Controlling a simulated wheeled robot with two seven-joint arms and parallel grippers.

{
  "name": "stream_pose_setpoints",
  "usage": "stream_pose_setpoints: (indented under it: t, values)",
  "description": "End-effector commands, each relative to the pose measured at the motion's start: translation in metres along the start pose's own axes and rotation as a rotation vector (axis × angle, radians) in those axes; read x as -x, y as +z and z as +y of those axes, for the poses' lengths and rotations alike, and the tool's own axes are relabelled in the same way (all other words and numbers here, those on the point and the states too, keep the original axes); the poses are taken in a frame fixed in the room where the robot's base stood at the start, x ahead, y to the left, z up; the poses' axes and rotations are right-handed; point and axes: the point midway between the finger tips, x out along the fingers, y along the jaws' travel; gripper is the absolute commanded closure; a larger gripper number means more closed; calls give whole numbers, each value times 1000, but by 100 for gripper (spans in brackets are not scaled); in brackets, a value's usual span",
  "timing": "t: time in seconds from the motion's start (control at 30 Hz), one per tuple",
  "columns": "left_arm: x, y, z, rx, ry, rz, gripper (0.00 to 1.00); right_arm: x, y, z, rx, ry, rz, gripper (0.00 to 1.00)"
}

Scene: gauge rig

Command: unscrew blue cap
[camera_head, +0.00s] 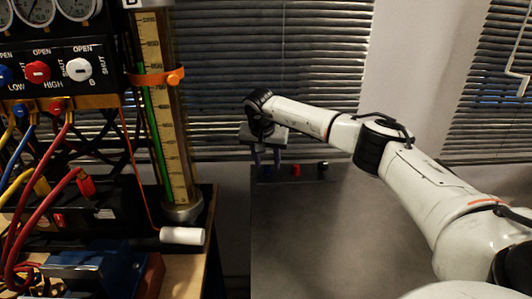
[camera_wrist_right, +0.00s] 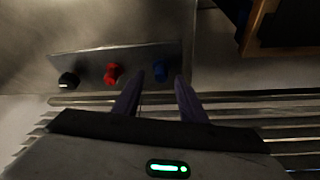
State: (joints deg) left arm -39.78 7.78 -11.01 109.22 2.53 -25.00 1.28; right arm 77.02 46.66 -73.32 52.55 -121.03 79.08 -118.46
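The blue cap (camera_wrist_right: 161,68) is on a grey panel (camera_wrist_right: 90,58) in the right wrist view, to the right of the red cap (camera_wrist_right: 113,74) and the black cap (camera_wrist_right: 68,80). My right gripper (camera_wrist_right: 157,78) is open, its two dark fingers apart, with the blue cap seen just beyond and between the fingertips. I cannot tell whether the fingers touch it. In the head view my right gripper (camera_head: 267,166) points down at the left end of the row of caps and largely hides the blue cap. My left gripper is not in view.
In the head view the red cap (camera_head: 296,170) and black cap (camera_head: 322,167) stand close to the right of the gripper. A tall gauge column (camera_head: 170,120), hoses and a valve panel (camera_head: 60,70) fill the left. Window blinds (camera_head: 300,50) are behind.

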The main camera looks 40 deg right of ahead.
Motion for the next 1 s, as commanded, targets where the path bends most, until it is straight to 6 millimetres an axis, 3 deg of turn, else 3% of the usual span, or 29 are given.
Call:
stream_pose_setpoints:
  t: [0.13,0.43,0.67,0.7,0.73,0.8,1.0]
  values:
    - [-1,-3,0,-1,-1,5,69,-10,0,0,1,1,-1,62]
    - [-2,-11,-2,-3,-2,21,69,-12,0,0,1,-1,0,62]
    - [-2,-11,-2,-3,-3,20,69,-12,0,0,1,0,0,100]
    - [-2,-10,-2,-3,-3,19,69,-12,0,0,1,0,0,100]
    - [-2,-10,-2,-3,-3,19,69,-12,0,0,1,0,0,87]
    - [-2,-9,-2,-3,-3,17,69,-12,0,0,1,0,0,99]
    - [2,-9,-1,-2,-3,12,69,-10,-1,1,35,-14,0,100]
